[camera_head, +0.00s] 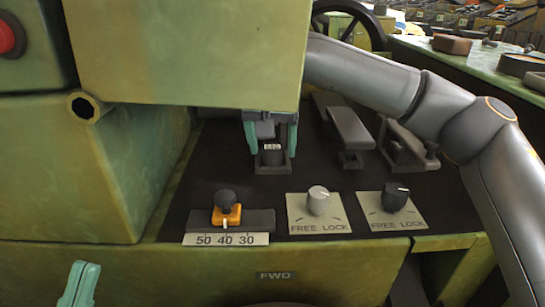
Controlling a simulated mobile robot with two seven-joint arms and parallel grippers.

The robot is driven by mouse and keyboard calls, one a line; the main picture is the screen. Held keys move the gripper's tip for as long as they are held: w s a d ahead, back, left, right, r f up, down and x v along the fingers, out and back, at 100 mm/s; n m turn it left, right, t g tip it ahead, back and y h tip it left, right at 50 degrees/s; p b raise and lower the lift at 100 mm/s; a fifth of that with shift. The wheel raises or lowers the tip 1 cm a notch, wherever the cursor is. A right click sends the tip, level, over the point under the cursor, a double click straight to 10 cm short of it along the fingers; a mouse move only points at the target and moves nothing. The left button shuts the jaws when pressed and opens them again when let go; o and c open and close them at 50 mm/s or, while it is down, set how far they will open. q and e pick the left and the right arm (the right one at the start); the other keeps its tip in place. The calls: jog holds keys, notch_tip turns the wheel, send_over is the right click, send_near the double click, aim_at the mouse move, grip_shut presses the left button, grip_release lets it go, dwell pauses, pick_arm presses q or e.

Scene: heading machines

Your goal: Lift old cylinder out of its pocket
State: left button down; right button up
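The old cylinder (271,157) is a short dark piece with a small white label on it. It stands in a dark square pocket (272,170) on the black panel. My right gripper (271,145) comes down over it with teal fingers spread, one on each side. A small gap seems to show between fingers and cylinder, and the fingertips are near the pocket's rim. My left gripper (79,284) is at the bottom left, in front of the machine. Only the end of its teal fingers shows, so its opening is unclear.
A green housing (190,50) overhangs the pocket from above. In front are an orange slider (227,213) on a 50-40-30 scale and two FREE/LOCK knobs (318,201). Dark levers (344,125) lie right of the pocket, below my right arm. A pipe stub (83,107) sticks out at left.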

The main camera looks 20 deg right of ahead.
grip_shut()
dwell(0.4)
jog(key=shift+r, duration=0.1)
